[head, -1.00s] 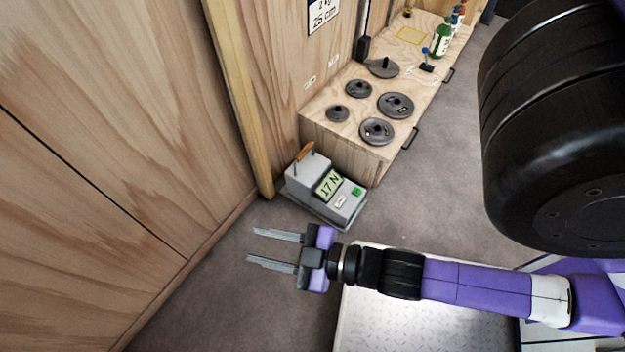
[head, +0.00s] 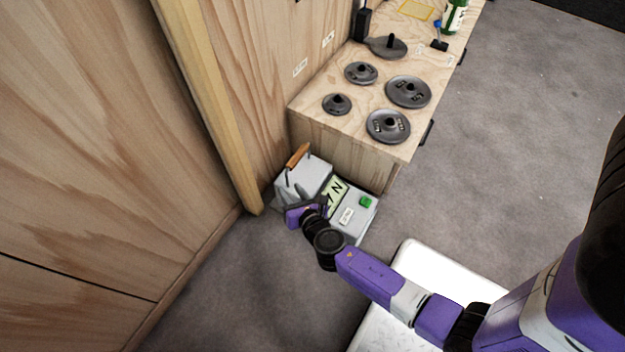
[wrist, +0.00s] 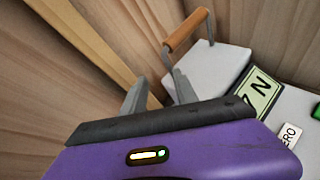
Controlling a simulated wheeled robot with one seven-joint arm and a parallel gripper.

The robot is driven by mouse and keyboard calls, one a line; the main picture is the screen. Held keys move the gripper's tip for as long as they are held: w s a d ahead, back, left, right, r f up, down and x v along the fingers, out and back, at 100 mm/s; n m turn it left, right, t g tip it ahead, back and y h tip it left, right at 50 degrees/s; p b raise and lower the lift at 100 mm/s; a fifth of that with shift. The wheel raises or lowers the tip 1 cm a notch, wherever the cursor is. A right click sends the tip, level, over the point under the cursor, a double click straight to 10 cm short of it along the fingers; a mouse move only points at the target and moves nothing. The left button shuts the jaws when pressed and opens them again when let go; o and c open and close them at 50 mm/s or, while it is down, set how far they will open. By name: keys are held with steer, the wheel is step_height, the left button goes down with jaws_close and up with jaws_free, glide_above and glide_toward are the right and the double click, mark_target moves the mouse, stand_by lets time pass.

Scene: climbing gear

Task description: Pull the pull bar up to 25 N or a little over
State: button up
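The pull bar (head: 298,156) is an orange-brown wooden handle on thin grey posts, at the back left of a grey force gauge (head: 368,207) on the floor. In the wrist view the pull bar (wrist: 186,31) lies ahead, above and right of my fingertips. My gripper (head: 291,188) is in front of the gauge, below the bar; its fingers (wrist: 156,82) are apart with nothing visibly between them. The display (head: 335,194) shows a 7 and N; any digit before the 7 is hidden by my gripper. A green button (head: 366,202) is on the gauge.
A wooden cabinet (head: 340,158) with several dark weight plates stands right behind the gauge. A wooden wall (head: 85,150) and an upright post (head: 215,110) are close on the left. Grey carpet (head: 490,150) is free at the right.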

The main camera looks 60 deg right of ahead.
mark_target(287, 177)
steer(key=shift+w+d+f+n+h+b, duration=0.1)
steer(key=shift+w+d+f+n+b, duration=0.35)
steer(key=shift+w+d, duration=0.45)
steer(key=shift+w+d+f+n+h+b, duration=0.1)
steer(key=shift+w+d+f+n+b, duration=0.2)
steer(key=shift+w+d+f+b, duration=0.4)
steer(key=shift+w+d+f+n+h+b, duration=0.1)
steer(key=shift+w+d+f+n+b, duration=0.2)
steer(key=shift+w+d, duration=0.7)
steer(key=shift+w+a, duration=0.1)
steer(key=shift+c, duration=0.2)
jaws_close()
